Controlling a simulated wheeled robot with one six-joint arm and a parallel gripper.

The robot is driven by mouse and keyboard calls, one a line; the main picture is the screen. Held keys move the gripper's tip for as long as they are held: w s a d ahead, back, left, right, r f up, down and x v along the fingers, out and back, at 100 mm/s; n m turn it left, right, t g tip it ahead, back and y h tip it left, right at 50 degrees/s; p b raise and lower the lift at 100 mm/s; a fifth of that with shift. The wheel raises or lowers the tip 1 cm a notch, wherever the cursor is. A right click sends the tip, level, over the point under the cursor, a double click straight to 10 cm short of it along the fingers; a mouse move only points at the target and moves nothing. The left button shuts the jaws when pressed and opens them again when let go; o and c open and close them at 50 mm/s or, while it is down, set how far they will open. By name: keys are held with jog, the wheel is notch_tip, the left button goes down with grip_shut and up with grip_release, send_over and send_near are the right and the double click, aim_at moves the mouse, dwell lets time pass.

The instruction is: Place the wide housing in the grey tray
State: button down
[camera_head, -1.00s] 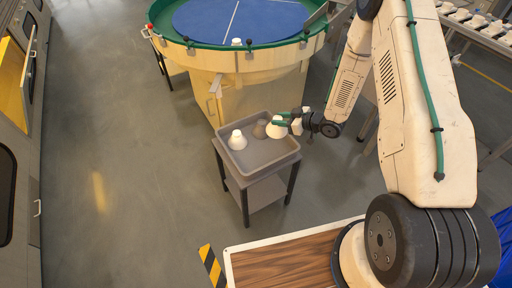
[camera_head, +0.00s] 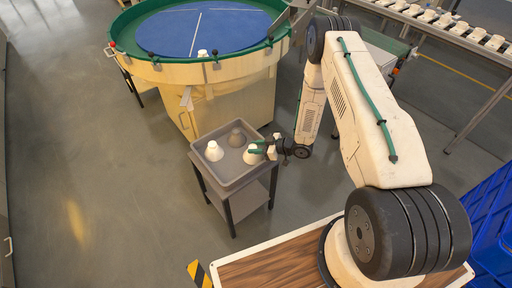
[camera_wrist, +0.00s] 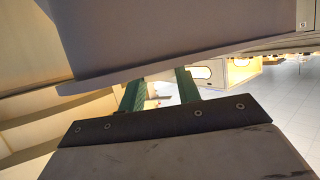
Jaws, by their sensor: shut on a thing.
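The grey tray (camera_head: 224,176) sits on a small dark-legged stand. My gripper (camera_head: 260,147), with green fingers, is shut on a white flared housing (camera_head: 252,156) over the right part of the tray. I cannot tell whether this housing touches the tray floor.
A round table (camera_head: 165,68) with a blue top and green rim stands behind the tray, with a small white piece (camera_head: 203,54) at its edge. A conveyor (camera_head: 460,38) with several white pieces is at the back right. Open floor (camera_head: 110,180) lies left of the tray.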

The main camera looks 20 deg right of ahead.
jog(key=c, duration=1)
grip_release()
jog(key=shift+f, duration=0.15)
